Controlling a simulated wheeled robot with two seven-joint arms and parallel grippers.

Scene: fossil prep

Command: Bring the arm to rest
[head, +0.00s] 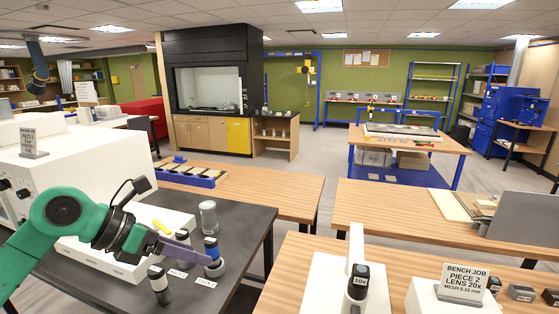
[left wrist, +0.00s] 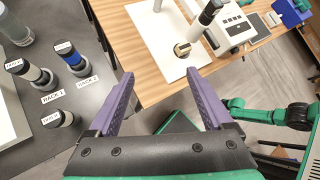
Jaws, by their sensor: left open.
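My left gripper (head: 196,258) reaches in from the left over the dark table in the head view. In the left wrist view, my left gripper (left wrist: 160,98) has its two purple fingers spread wide with nothing between them. The fingers overlap the blue-banded cylinder (head: 211,246) in the head view. In the left wrist view this cylinder (left wrist: 72,60) stands upright, apart from the fingers, to their left. My right gripper is not in view; a green arm link shows at the right of the left wrist view.
Several cylinders, including a clear-grey one (head: 208,217) and a black-and-white one (head: 158,284), stand on the dark table (head: 240,235). A white stand with a 10x lens (head: 359,282) is on the wooden bench (head: 285,275), near a bench job sign (head: 464,283). Floor shows between the tables.

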